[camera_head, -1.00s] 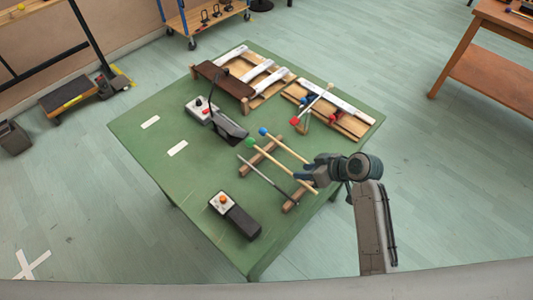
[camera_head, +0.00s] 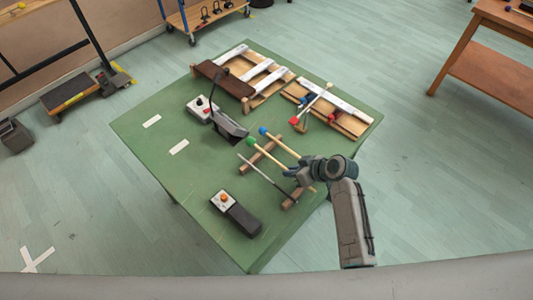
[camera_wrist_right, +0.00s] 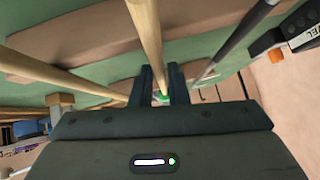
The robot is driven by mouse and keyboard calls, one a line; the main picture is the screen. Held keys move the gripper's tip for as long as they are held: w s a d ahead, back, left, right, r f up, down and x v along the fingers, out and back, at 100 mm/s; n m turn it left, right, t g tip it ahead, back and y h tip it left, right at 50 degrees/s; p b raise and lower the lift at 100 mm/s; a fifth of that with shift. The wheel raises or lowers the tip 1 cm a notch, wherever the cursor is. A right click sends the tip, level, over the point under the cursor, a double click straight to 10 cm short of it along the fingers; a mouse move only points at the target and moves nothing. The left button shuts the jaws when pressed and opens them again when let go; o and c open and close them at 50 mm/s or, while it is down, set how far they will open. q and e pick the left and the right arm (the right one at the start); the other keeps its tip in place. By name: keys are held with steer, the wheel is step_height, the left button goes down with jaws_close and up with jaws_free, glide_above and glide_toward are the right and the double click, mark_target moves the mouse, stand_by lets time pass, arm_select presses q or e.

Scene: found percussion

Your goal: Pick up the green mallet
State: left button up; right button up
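The green mallet has a green head (camera_head: 250,142) and a pale wooden shaft (camera_head: 268,155). It rests across wooden bars on the green table. In the right wrist view its shaft (camera_wrist_right: 148,35) runs down to the gap between my fingers, with the green head (camera_wrist_right: 162,97) seen between them. My right gripper (camera_head: 289,172) is over the shaft, toward the end away from the head. Its fingers (camera_wrist_right: 162,80) stand apart on either side of the shaft, with a narrow gap showing. My left gripper is not in view.
A blue-headed mallet (camera_head: 263,131) lies close on one side and a grey rod (camera_head: 263,172) on the other, both on the wooden bars (camera_head: 262,152). A box with an orange button (camera_head: 224,197) stands nearer.

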jaws_close()
